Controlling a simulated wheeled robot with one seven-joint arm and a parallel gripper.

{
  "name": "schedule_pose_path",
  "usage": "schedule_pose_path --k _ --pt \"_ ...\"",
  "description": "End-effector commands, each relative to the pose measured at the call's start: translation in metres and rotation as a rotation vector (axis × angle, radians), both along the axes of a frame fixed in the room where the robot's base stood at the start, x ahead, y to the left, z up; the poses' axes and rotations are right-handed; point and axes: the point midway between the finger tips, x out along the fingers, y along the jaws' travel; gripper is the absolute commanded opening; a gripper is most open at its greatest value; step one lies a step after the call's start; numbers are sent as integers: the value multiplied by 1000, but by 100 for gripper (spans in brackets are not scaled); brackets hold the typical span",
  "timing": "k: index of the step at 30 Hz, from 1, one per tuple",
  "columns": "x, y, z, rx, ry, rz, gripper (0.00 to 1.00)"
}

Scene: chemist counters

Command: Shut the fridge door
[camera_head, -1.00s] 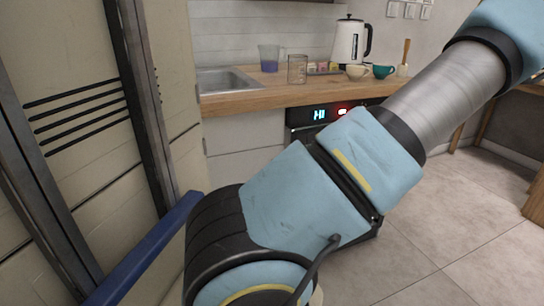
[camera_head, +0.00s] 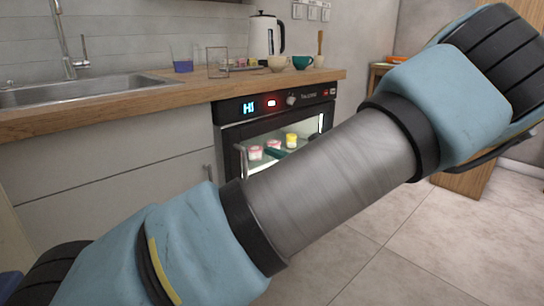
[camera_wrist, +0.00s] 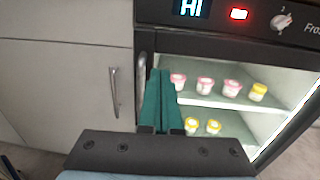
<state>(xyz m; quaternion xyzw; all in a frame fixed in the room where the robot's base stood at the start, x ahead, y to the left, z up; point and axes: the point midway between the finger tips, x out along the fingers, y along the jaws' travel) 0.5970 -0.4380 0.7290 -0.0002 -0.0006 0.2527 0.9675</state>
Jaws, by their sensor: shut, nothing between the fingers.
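The fridge (camera_head: 260,106) is a black under-counter unit below the wooden worktop, with a lit display and a knob. Its bright interior shows several small pink- and yellow-lidded jars on shelves. In the wrist view the fridge (camera_wrist: 215,45) fills the right side, with an upright metal handle (camera_wrist: 142,85) at its left edge. I cannot tell exactly how far the door stands open. My gripper (camera_wrist: 160,78) has its teal fingers together and empty, just right of the handle and in front of the jars. In the head view my forearm hides the lower fridge.
A light cabinet (camera_wrist: 70,85) with its own handle adjoins the fridge on the left. The worktop (camera_head: 150,93) carries a sink, a kettle, cups and a beaker. Tiled floor (camera_head: 365,230) lies clear to the right of the fridge.

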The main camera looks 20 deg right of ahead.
Motion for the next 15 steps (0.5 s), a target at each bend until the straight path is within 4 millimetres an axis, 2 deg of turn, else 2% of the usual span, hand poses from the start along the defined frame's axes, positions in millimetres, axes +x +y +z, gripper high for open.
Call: schedule_pose_path --k 9,15 --pt "58 34 -2 0 0 4 0" --pt "81 46 -2 0 1 2 0"
